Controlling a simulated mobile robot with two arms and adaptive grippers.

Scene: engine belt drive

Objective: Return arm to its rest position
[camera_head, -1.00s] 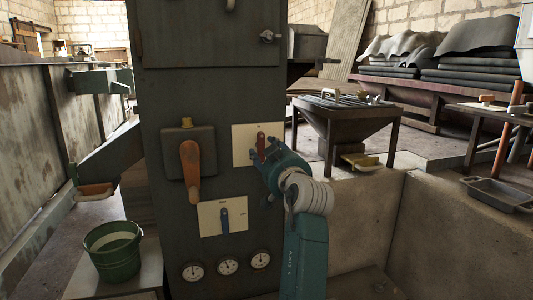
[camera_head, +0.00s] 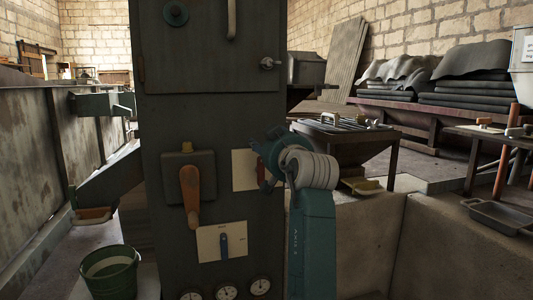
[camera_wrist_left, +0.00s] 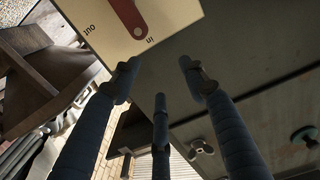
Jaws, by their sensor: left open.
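My left arm, teal with a pale ribbed wrist, rises at the right of the cabinet in the head view. My left gripper (camera_head: 266,160) is close in front of a cream plate (camera_head: 242,171) with a red lever (camera_head: 261,172), partly hidden by the gripper. In the left wrist view the gripper's three dark blue fingers (camera_wrist_left: 157,76) are spread with nothing between them. The plate (camera_wrist_left: 178,14), marked "out" and "in", and its red lever (camera_wrist_left: 127,14) lie beyond the fingertips, apart from them. My right gripper is not in view.
The grey-green cabinet (camera_head: 214,118) carries an orange-handled lever (camera_head: 190,194), a blue lever (camera_head: 224,246) and several gauges. A dark metal stand (camera_head: 350,148) is behind my arm to the right. A green bucket (camera_head: 112,275) stands at lower left.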

